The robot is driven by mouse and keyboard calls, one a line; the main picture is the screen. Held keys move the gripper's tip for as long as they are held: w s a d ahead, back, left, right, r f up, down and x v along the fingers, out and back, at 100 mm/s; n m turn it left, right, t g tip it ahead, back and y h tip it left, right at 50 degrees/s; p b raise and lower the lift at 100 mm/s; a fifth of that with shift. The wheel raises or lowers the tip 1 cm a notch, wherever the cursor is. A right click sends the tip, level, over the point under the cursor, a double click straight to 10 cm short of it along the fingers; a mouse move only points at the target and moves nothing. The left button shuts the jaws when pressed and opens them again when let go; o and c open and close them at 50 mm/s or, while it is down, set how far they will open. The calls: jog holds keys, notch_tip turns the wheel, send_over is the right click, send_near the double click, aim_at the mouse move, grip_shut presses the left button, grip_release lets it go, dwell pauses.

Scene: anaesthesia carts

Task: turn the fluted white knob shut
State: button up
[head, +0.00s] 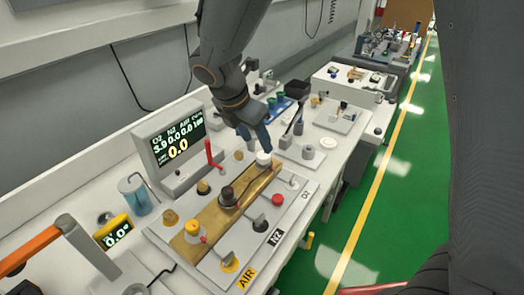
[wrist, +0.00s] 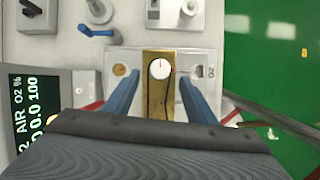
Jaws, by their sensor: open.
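The white knob (head: 263,158) stands at the far end of the brass strip (head: 212,217) on the cart's panel. My gripper (head: 257,143) has blue fingers and is open. In the wrist view my gripper (wrist: 159,77) has one finger on each side of the knob, with a gap at both sides. The fingers look just above or beside the knob; their exact height is unclear. The flutes are too small to make out.
A dark knob (head: 229,196) and a yellow-and-white knob (head: 194,231) stand nearer on the strip. A red lever (head: 211,152) rises to the left, by the O2/N2/AIR display (head: 172,143). A red knob (head: 278,199) is to the right. Green floor lies beyond the cart.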

aim_at(263, 154)
jog(key=x, duration=0.6)
jog(key=shift+w+d+f+p, duration=0.1)
jog(key=shift+d+f+p, duration=0.05)
jog(key=shift+f+p, duration=0.2)
jog(key=shift+c, duration=0.4)
jog(key=c, duration=1)
jog(key=shift+o, duration=0.2)
jog(key=shift+m, duration=0.3)
